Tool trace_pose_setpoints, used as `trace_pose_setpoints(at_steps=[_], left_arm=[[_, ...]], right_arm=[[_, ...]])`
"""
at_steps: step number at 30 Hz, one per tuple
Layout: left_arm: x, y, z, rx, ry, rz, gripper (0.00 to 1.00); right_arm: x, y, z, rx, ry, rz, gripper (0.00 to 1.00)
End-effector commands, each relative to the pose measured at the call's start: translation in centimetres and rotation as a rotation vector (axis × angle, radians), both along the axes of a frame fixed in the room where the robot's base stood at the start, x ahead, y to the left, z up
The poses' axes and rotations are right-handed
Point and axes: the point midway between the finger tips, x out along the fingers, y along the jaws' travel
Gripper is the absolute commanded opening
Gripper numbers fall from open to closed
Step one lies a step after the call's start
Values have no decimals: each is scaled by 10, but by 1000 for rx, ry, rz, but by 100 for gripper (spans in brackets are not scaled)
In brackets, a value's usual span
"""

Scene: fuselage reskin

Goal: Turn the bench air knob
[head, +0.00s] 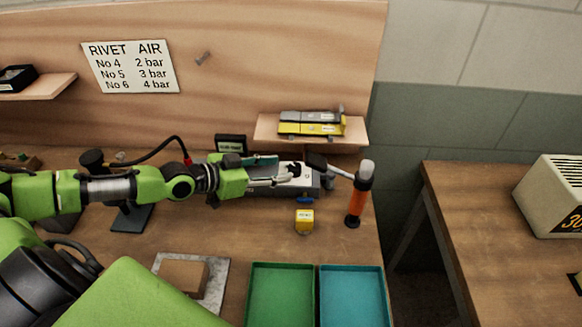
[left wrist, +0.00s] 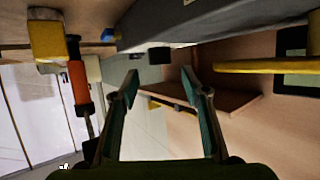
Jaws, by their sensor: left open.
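A light grey box-shaped unit (head: 312,184) lies on the wooden bench under the small shelf. A small black part (head: 294,169), which looks like the air knob, shows at its pale top face. My left gripper (head: 280,171) reaches in from the left over the unit, with its fingertips close to the black part. Whether they touch it I cannot tell. In the left wrist view my left gripper (left wrist: 161,75) is open, with nothing seen held between its fingers. The unit's grey body (left wrist: 215,22) crosses the top there. My right gripper is not in view.
An orange-handled hammer (head: 356,202) stands just right of the unit, with a yellow block (head: 304,221) in front. The shelf (head: 262,128) above holds grey and yellow items. Green (head: 253,295) and blue (head: 379,295) trays lie at the front. A sign (head: 130,67) hangs behind.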

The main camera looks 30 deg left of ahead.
Motion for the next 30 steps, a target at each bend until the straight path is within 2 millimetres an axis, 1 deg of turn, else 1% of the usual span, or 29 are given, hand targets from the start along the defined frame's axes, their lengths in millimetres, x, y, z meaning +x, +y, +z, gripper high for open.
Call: trace_pose_setpoints(at_steps=[1, 3, 10, 15, 23, 24, 26, 27, 28, 29, 30], left_arm=[[8, -3, -1, -5, -4, 3, 42], [16, -7, -5, -4, -5, 4, 42], [37, -19, -15, -2, -2, 3, 42], [44, -23, -20, -1, 0, 0, 42], [44, -23, -21, 0, 1, 0, 42], [44, -23, -21, 0, 1, 0, 40], [44, -23, -21, 0, 1, 0, 24], [44, -23, -21, 0, 1, 0, 14], [44, -23, -21, 0, 1, 0, 6], [44, -23, -21, 0, 1, 0, 4], [44, -23, -21, 0, 1, 0, 4]], right_arm=[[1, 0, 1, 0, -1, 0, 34], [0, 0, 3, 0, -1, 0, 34], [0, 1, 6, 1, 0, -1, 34], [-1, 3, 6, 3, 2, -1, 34], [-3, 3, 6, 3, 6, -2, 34], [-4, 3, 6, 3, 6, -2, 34], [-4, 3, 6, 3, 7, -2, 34], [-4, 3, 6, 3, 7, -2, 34], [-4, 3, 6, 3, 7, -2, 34], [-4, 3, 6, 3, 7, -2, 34], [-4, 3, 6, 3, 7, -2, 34]])
